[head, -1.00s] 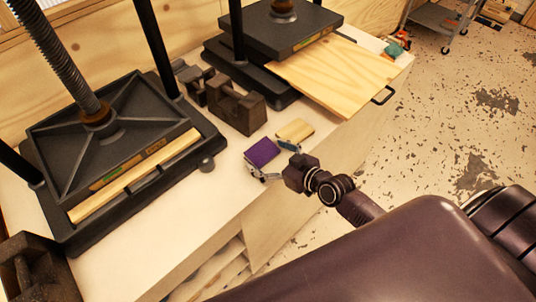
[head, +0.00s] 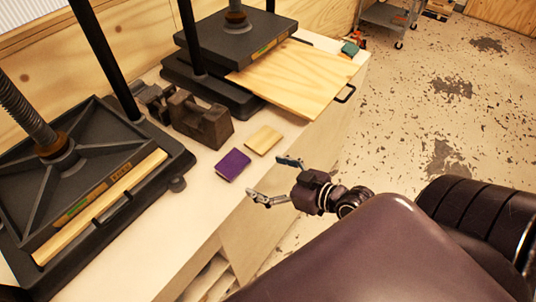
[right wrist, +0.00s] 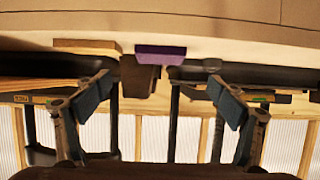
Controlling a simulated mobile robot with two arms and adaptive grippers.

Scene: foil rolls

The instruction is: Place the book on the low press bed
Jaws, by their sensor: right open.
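A small purple book (head: 233,164) lies flat on the pale bench, near its front edge. A tan book or block (head: 263,139) lies beside it, to the right. My right gripper (head: 268,178) is open and empty, just off the bench's front edge, apart from both. The right wrist view shows the purple book (right wrist: 160,54) ahead between the spread fingers (right wrist: 160,88). A dark screw press (head: 95,200) stands at left with a pale board under its platen. Another press (head: 205,92) stands farther back. I cannot tell which bed is the low one. My left gripper is not in view.
Dark iron weights (head: 200,122) stand behind the books. A wide wooden board (head: 300,82) with a black handle juts from the far press. A small teal item (head: 349,48) lies at the bench's far end. Bare bench (head: 190,215) lies left of the purple book.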

